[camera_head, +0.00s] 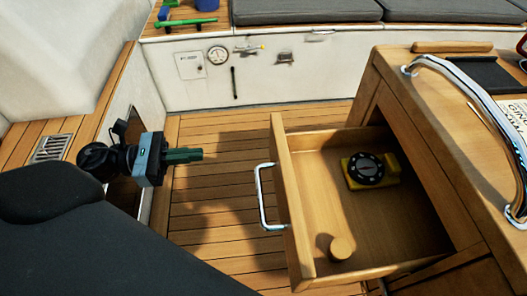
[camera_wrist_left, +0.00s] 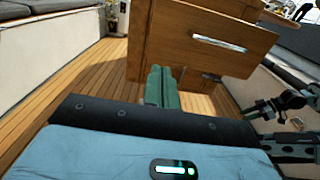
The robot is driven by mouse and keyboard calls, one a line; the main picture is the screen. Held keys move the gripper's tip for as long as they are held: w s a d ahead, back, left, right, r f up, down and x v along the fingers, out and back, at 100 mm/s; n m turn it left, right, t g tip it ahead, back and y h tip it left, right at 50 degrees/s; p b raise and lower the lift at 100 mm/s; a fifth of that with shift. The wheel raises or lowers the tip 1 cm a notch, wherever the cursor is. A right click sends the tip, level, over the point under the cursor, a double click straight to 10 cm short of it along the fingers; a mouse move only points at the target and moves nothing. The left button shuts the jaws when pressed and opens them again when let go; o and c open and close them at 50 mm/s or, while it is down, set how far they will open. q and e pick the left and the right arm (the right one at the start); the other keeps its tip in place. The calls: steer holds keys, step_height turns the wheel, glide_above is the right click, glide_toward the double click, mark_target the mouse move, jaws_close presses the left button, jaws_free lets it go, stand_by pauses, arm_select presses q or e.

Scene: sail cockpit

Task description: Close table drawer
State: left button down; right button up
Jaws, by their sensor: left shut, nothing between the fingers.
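The table drawer (camera_head: 285,200) is pulled open from the wooden table (camera_head: 385,90), its front panel facing left with a metal bar handle (camera_head: 263,197). Inside lie a yellow and black compass-like device (camera_head: 367,169) and a small round wooden piece (camera_head: 341,248). My left gripper (camera_head: 200,154) is shut and empty, left of the drawer front and apart from it. In the left wrist view the green fingers (camera_wrist_left: 162,88) are together, with the drawer front (camera_wrist_left: 205,40) and handle (camera_wrist_left: 219,43) beyond.
A metal grab rail (camera_head: 470,90) runs along the table's top. A white wall with a gauge (camera_head: 218,55) and grey cushions (camera_head: 305,10) stand at the back. The plank floor (camera_head: 220,215) between my left gripper and the drawer is clear.

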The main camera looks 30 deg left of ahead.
mark_target(271, 148)
arm_select(q)
steer(key=p+x, duration=0.2)
steer(key=x, duration=1.2)
steer(key=shift+p, duration=0.35)
steer(key=shift+w+d, duration=0.15)
steer(key=b+x, duration=0.1)
steer(key=x, duration=2)
steer(key=shift+w+d, duration=0.3)
steer(key=shift+d, duration=0.1)
steer(key=shift+r, duration=0.1)
